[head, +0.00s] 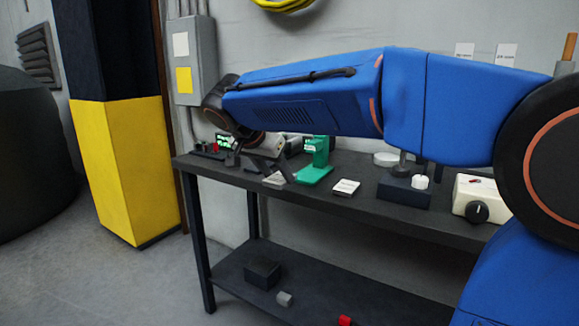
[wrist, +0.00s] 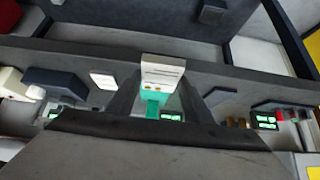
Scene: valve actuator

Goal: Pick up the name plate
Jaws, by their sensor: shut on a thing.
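The name plate (wrist: 162,72) is a pale plate with dark lines and small orange marks, seen between the two dark fingers of my gripper (wrist: 160,88) in the wrist view. My gripper is shut on it. In the head view my gripper (head: 279,173) reaches down over the left part of the bench, with the pale plate (head: 273,179) at its fingertips. I cannot tell whether the plate touches the bench top. A green stand (head: 317,163) is just right of the gripper in the head view; green also shows behind the plate in the wrist view (wrist: 152,108).
The dark bench (head: 445,219) also bears a white card (head: 346,187), a dark block with a white knob (head: 404,190) and a cream box with a black dial (head: 480,198). Small devices with green displays stand at the left. The lower shelf (head: 330,300) holds several small blocks.

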